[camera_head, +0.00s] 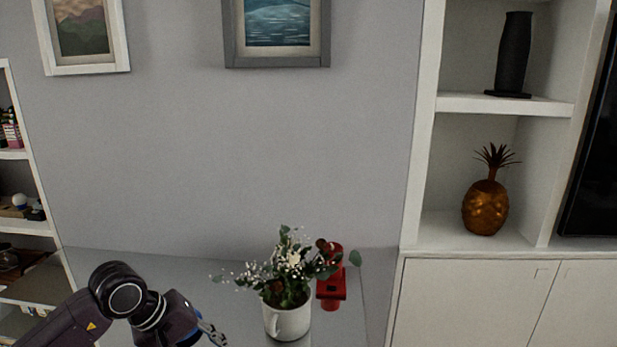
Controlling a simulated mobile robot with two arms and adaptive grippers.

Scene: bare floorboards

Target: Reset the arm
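My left arm comes in from the lower left over a grey table (190,272). The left gripper (217,338) is partly in view at the bottom edge, left of a white mug (287,320) and apart from it. Its fingers are small and partly cut off, so I cannot tell whether it is open or shut. My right gripper is not in view.
The white mug holds flowers and leaves (290,268). A red object (331,285) stands right behind it. White shelves at right hold a bronze pineapple (485,208) and a dark vase (513,55). Another shelf (20,228) stands at left. The table's left part is clear.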

